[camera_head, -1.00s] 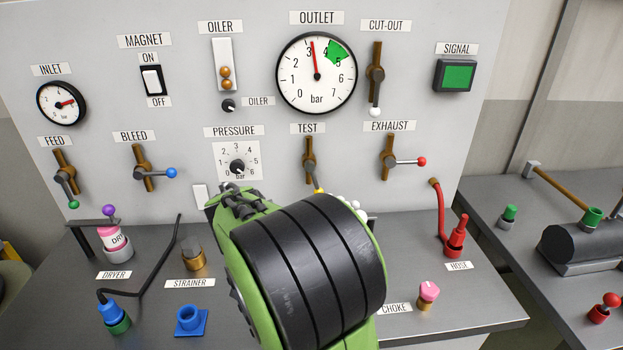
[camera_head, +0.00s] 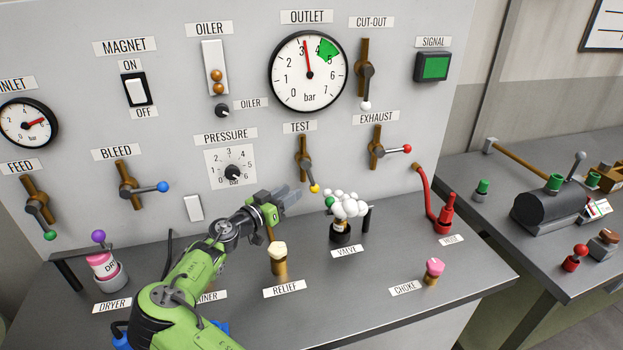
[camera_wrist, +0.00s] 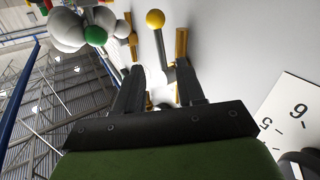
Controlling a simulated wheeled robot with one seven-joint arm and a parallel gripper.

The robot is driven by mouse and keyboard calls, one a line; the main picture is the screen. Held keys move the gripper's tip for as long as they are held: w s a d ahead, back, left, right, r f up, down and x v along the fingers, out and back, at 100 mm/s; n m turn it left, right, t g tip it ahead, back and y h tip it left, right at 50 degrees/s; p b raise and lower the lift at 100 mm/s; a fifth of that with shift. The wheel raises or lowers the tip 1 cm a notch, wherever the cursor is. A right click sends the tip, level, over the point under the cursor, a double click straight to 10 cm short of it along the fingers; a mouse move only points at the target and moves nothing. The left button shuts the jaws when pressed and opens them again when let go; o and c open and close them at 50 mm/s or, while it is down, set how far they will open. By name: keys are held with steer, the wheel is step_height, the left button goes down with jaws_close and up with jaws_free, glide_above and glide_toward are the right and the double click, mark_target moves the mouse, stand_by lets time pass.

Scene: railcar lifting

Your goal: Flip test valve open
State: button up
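The test valve (camera_head: 304,160) is a brass pipe on the panel under the TEST label, with a dark lever slanting down and right to a yellow knob (camera_head: 314,188). My gripper (camera_head: 296,192) is just left of the knob and below the valve body. In the wrist view, two dark fingers (camera_wrist: 160,85) stand apart. The grey lever (camera_wrist: 165,68) shows between and beyond them, and the yellow knob (camera_wrist: 155,19) is past the fingertips. I cannot tell whether a finger touches the lever. The outlet gauge (camera_head: 308,70) needle points between 3 and 4.
A valve with a cluster of white balls and one green ball (camera_head: 345,205) stands right of my gripper. The relief fitting (camera_head: 279,262) stands below my wrist. The exhaust lever (camera_head: 395,151) is to the right, the pressure dial (camera_head: 232,173) to the left. The bench front right is mostly clear.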

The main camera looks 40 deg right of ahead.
mark_target(311, 179)
steer(key=d, duration=1)
steer(key=shift+w, duration=0.35)
jaws_close()
